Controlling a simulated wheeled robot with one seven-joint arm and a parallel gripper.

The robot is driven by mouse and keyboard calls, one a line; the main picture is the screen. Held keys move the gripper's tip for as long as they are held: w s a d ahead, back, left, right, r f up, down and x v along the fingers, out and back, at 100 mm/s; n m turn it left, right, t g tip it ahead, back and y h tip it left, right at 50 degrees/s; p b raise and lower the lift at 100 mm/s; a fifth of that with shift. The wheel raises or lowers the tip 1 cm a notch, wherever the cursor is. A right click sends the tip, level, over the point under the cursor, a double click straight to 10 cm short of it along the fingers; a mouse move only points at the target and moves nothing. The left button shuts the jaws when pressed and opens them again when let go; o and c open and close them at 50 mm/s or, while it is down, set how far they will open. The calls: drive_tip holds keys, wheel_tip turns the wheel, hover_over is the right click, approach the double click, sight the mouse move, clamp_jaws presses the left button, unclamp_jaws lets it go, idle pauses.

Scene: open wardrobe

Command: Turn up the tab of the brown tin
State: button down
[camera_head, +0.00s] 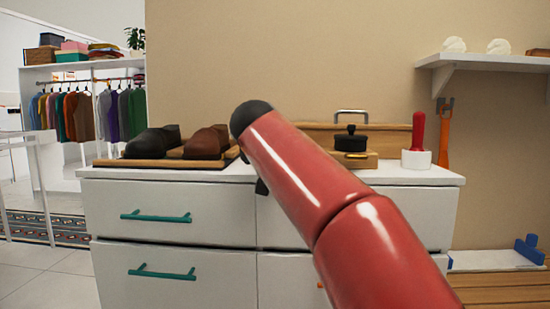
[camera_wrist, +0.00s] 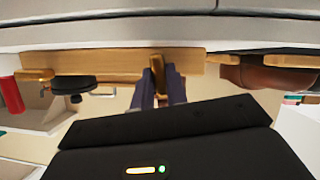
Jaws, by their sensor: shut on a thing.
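My red arm crosses the middle of the head view and hides my gripper and whatever lies behind it. In the wrist view, which is upside down, my gripper (camera_wrist: 160,84) has its two grey-blue fingers shut on a brass-coloured tab (camera_wrist: 157,66) in front of the wooden stand (camera_wrist: 120,66). I take this to be the brown tin's tab; the tin's body is not clearly seen. A black tin (camera_head: 351,140) with a knob and its own brass tab (camera_head: 356,155) stands right of my arm; it also shows in the wrist view (camera_wrist: 75,82).
The white drawer cabinet (camera_head: 170,213) carries the stand and a wooden tray (camera_head: 112,162) with black shoes (camera_head: 148,143) and brown shoes (camera_head: 203,143). A red-handled tool (camera_head: 417,132) stands in a white holder at the right. An orange shoehorn-like thing (camera_head: 444,135) hangs beyond.

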drive_tip(key=shift+f+m+y, duration=0.2)
drive_tip(key=shift+m+y, duration=0.4)
drive_tip(key=shift+m, duration=0.2)
drive_tip(key=c, duration=1.7)
unclamp_jaws()
drive_tip(key=shift+r, duration=0.1)
drive_tip(key=shift+s+r, duration=0.15)
drive_tip(key=shift+s, duration=0.1)
drive_tip(key=v, duration=0.7)
drive_tip(key=shift+s, duration=0.15)
